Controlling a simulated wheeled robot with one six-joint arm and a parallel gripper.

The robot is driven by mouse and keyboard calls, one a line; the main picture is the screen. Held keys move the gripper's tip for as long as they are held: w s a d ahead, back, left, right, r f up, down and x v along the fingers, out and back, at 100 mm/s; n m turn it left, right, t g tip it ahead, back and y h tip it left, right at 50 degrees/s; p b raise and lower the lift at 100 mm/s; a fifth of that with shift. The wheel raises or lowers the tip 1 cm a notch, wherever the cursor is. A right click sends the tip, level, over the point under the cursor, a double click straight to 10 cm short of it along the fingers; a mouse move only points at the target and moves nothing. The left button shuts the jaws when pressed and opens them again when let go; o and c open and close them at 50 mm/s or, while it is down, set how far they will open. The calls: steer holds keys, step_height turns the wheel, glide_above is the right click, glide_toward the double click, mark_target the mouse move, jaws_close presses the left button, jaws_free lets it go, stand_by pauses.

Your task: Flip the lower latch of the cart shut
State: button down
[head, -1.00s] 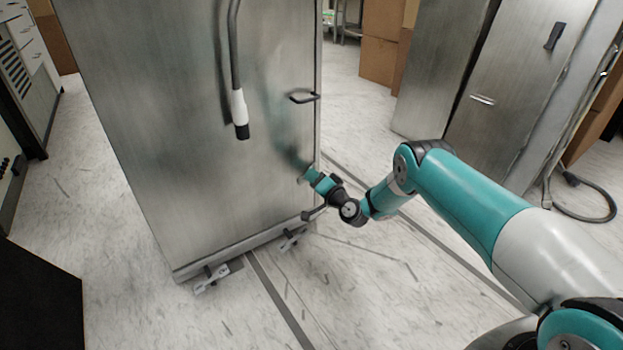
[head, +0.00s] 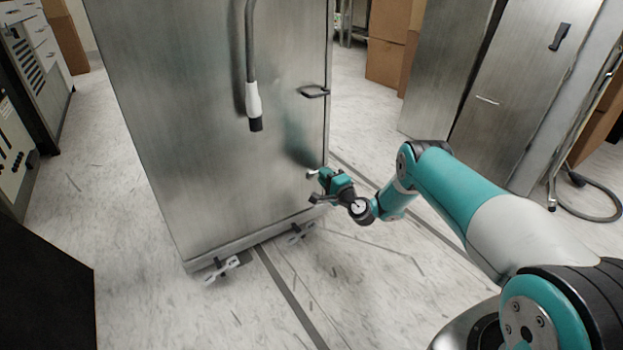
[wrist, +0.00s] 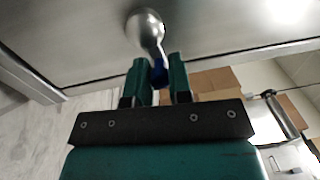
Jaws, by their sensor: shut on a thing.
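The cart (head: 205,130) is a tall brushed-metal cabinet left of centre in the head view. Its lower latch (head: 312,174) is a small metal knob-like piece low on the cart's right side. In the wrist view the latch (wrist: 147,30) has a rounded metal body and a dark blue tip. My gripper (head: 322,181) is at the latch; in the wrist view the teal fingers of my gripper (wrist: 159,72) are shut on the blue tip. The exact turn of the latch is hard to tell.
A black handle (head: 313,91) sits higher on the cart's door. A hanging grey hose with a white and black end (head: 254,105) is on its front. Caster pedals (head: 222,268) show beneath. Metal cabinets (head: 520,90) stand at the right; the floor between is clear.

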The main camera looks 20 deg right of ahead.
steer(key=shift+a, duration=0.15)
steer(key=c, duration=1)
jaws_free()
steer(key=shift+c, duration=0.2)
steer(key=shift+s, duration=0.1)
steer(key=s+d+f+p, duration=0.1)
steer(key=s+d+p, duration=0.2)
steer(key=s+p, duration=1.4)
steer(key=shift+f+p, duration=0.15)
steer(key=shift+p, duration=0.55)
